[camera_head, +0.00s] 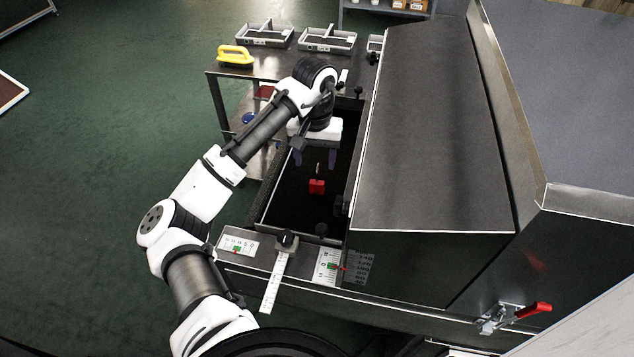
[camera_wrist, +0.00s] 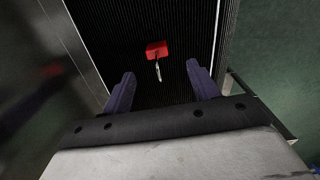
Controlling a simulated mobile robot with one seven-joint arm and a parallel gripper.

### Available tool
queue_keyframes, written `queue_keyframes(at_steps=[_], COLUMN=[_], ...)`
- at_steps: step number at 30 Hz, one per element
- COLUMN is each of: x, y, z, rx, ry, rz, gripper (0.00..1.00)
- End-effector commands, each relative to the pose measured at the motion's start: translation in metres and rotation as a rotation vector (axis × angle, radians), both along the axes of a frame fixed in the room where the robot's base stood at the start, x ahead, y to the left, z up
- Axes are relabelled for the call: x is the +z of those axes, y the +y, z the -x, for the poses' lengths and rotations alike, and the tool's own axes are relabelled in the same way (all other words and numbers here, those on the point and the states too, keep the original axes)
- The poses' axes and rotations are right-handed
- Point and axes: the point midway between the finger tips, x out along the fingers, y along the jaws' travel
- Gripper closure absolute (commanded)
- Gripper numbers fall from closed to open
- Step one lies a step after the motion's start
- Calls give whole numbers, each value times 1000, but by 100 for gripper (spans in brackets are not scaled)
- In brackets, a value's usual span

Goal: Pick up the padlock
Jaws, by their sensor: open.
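The padlock has a red body (camera_head: 317,187) with a thin shackle and lies on the black ribbed belt (camera_head: 287,203) of the dryer. In the wrist view the red padlock (camera_wrist: 157,50) lies beyond my fingertips, roughly centred between them, with its pale shackle pointing toward me. My gripper (camera_head: 315,158) is open and empty above the belt, on the far side of the padlock in the head view. Its two dark purple fingers also show in the wrist view (camera_wrist: 161,70), well apart. Nothing touches the padlock.
The large dark dryer housing (camera_head: 435,130) stands right of the belt. Green floor is free at left.

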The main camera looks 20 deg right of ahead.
Motion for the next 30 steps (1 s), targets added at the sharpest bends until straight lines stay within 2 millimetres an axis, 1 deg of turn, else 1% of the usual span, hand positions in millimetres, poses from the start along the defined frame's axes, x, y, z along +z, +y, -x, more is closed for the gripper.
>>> queue_keyframes(at_steps=[3,6,11,13,18,21,24,29,30], x=[-19,-30,-38,-45,-70,-81,-87,-87,-87], y=[0,0,-1,-2,-3,-4,-4,-4,-4], z=[0,0,0,1,3,2,2,2,2], rx=[0,0,-1,-1,0,0,-1,-1,-1], ry=[0,-1,-2,-2,0,-2,-3,-4,-4], rz=[0,2,2,1,1,2,3,3,3], gripper=[40,40,40,40,40,40,40,40,41])
